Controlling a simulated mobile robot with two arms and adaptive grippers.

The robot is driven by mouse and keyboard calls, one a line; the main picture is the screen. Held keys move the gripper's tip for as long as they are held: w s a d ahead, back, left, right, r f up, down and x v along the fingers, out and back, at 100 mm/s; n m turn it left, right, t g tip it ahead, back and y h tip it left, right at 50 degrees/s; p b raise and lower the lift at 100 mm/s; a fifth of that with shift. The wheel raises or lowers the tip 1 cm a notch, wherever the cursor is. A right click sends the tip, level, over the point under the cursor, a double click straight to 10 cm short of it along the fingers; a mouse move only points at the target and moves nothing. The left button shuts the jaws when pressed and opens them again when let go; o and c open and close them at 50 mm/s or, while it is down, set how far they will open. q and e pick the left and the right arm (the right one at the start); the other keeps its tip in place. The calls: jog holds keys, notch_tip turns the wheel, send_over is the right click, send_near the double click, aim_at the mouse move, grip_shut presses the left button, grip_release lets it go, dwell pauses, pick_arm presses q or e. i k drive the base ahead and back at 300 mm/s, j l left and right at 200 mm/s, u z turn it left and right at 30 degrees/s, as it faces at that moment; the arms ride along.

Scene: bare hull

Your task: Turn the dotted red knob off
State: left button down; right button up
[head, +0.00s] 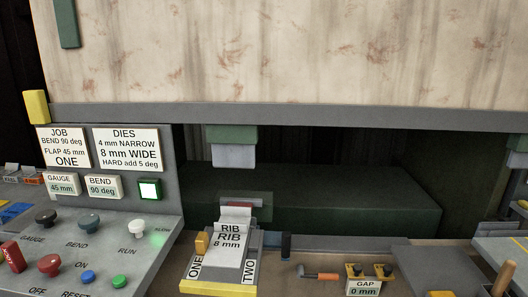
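Two red knobs stand on the sloped grey control panel (150,262) at the lower left of the head view. One red knob (48,264) is near the front, with the word OFF at the picture's bottom edge below it. Neither of my grippers shows in the head view.
Black (46,216), grey-blue (89,221) and white (136,221) knobs stand behind the red ones. Blue (88,277) and green (119,281) buttons sit in front. A lit green-framed button (149,190) is above.

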aim_at(48, 264)
jog(key=u, duration=1.4)
